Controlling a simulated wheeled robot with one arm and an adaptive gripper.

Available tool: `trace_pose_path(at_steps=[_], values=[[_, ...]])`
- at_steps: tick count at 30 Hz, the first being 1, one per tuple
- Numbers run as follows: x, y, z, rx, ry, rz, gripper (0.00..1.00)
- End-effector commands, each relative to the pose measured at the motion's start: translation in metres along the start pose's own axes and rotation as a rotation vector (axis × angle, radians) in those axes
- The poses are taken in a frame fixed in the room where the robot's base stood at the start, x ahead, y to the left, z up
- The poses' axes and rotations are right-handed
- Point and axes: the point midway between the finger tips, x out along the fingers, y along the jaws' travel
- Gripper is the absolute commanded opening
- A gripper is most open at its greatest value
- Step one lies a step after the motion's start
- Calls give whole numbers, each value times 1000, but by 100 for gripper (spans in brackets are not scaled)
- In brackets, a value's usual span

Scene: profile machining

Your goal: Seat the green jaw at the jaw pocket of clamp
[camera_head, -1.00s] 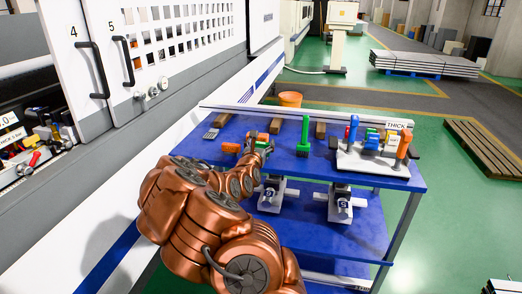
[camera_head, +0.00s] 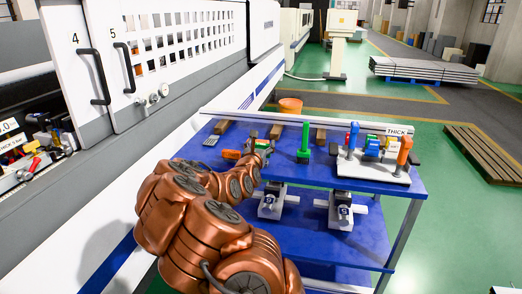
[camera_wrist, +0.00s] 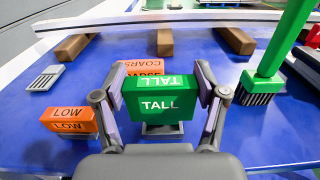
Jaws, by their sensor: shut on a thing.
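The green jaw, a block marked TALL (camera_wrist: 160,105), sits between the two fingers of my gripper (camera_wrist: 160,84) in the wrist view. The fingers are shut on its left and right sides. A small grey piece shows just below the block; I cannot tell whether they touch. In the head view my gripper (camera_head: 264,150) is over the left part of the blue table, and the green jaw is hard to make out there. A clamp with a red handle (camera_head: 33,166) appears inside the machine at the left; its jaw pocket cannot be made out.
Orange blocks marked LOW (camera_wrist: 68,120) and COARSE (camera_wrist: 142,68) are close to my gripper. A green brush (camera_wrist: 276,60) stands to the right. Wooden bars (camera_wrist: 166,42) lie behind. A white tool board (camera_head: 374,167) is at the blue table's right (camera_head: 322,172).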

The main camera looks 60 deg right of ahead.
Motion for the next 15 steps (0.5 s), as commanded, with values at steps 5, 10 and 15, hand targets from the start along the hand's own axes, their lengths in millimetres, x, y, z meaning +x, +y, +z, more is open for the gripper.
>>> trace_pose_path(at_steps=[5,10,15], values=[[-5,2,15,-1,-4,3,23],[-21,2,16,0,-4,2,23],[-41,1,17,-1,-2,1,23]])
